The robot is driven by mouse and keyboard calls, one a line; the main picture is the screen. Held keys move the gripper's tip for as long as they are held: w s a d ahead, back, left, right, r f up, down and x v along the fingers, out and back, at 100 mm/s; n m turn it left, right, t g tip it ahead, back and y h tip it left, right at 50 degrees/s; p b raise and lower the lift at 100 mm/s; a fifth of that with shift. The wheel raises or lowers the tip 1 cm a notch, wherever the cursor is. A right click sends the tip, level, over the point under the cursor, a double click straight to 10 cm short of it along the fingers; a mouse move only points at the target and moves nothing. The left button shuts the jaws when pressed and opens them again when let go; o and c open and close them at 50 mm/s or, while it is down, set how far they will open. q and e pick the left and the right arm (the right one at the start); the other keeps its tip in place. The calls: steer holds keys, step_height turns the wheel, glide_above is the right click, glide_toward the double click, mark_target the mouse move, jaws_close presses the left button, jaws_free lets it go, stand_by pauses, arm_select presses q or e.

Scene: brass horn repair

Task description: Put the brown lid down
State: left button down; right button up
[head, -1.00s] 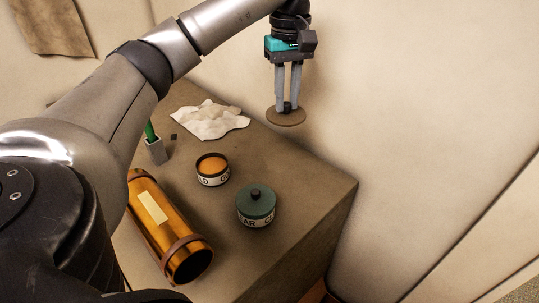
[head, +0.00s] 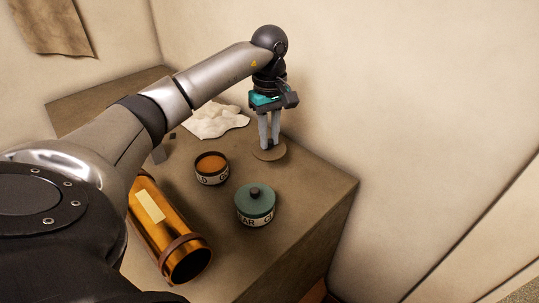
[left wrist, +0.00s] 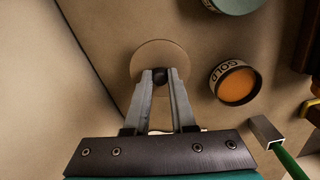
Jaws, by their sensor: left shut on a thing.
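The brown lid (head: 278,154) is a flat round disc with a dark knob. My left gripper (head: 269,144) is shut on its knob, and the lid hangs level at or just above the table top, behind and right of the open tin. I cannot tell if it touches the table. In the left wrist view the lid (left wrist: 150,50) lies beyond the fingertips (left wrist: 160,78). The open tin (head: 211,178), labelled GOLD, has orange contents; it also shows in the left wrist view (left wrist: 217,74). My right gripper is not in view.
A tin with a green lid (head: 255,200) stands near the table's right edge. A brass-coloured tube (head: 165,228) lies at the left front. A crumpled pale cloth (head: 215,122) lies behind. The wall is close behind the lid.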

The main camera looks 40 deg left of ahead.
mark_target(270, 147)
arm_select(q)
steer(key=shift+f, duration=2.8)
steer(key=c, duration=0.8)
jaws_free()
steer(key=shift+f, duration=0.1)
steer(key=shift+o, duration=0.2)
steer(key=shift+r, duration=0.25)
step_height(270, 147, up, 12)
steer(key=shift+f, duration=0.1)
